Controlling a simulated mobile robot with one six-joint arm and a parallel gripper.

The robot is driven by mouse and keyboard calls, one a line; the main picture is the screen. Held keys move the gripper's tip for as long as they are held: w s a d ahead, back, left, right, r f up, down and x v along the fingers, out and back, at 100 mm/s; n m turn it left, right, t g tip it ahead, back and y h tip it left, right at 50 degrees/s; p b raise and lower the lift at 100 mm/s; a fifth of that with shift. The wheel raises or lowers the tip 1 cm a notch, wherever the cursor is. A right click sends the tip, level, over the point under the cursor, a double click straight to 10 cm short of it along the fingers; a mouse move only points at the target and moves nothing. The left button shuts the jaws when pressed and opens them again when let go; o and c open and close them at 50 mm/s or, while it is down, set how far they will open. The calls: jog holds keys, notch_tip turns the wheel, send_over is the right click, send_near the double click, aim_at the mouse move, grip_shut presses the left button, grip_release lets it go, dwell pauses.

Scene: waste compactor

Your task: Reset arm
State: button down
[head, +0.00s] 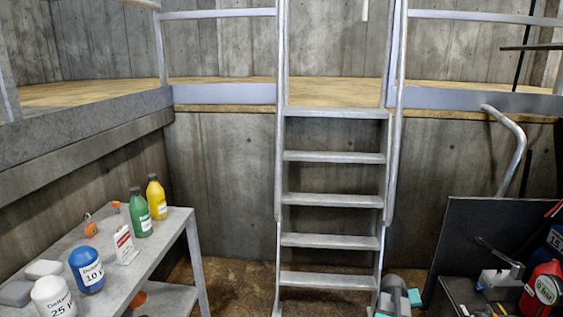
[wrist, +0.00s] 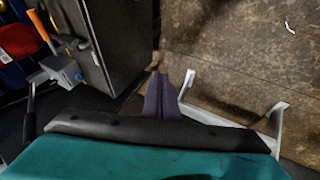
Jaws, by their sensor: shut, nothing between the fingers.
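My gripper (wrist: 161,92) shows in the wrist view as two dark purple fingers side by side, closed together with nothing visible between them. They point over the brown floor, clear of the objects around them. In the head view, part of my arm shows low at the bottom, right of the ladder's foot; I cannot make out the fingers there.
A metal ladder (head: 333,200) rises to a railed platform (head: 225,94). A grey table (head: 158,252) at left holds several bottles and containers. At right are a dark panel (head: 480,235) and a red jug (head: 542,290). Brown floor (wrist: 235,60) is open in the wrist view.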

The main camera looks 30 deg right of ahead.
jog(key=w+a+f+n+y+p, duration=0.15)
jog(key=a+f, duration=0.25)
jog(key=a, duration=0.7)
jog(key=w+a+f+n+y+p, duration=0.1)
jog(key=w+a+f+n, duration=0.3)
jog(key=a, duration=0.6)
jog(key=w+a+f+m+y+p, duration=0.15)
jog(key=a+f, duration=0.35)
jog(key=a, duration=0.6)
jog(key=s+a+f+n+g+p, duration=0.15)
jog(key=s+a, duration=0.25)
jog(key=a, duration=0.4)
jog(key=s+a+f+n+g+p, duration=0.1)
jog(key=s+a+f+n, duration=0.2)
jog(key=a, duration=0.5)
jog(key=s+a+m+g+y, duration=0.1)
jog(key=s+a+g, duration=0.1)
jog(key=s+a, duration=0.2)
jog(key=s+a+g+y+p, duration=0.1)
jog(key=s+a, duration=0.3)
jog(key=s, duration=0.6)
jog(key=shift+s+a+f+m+g+y, duration=0.2)
jog(key=shift+s+a+m+g+y, duration=0.05)
jog(key=shift+a+m+g+y, duration=0.1)
jog(key=shift+d, duration=0.1)
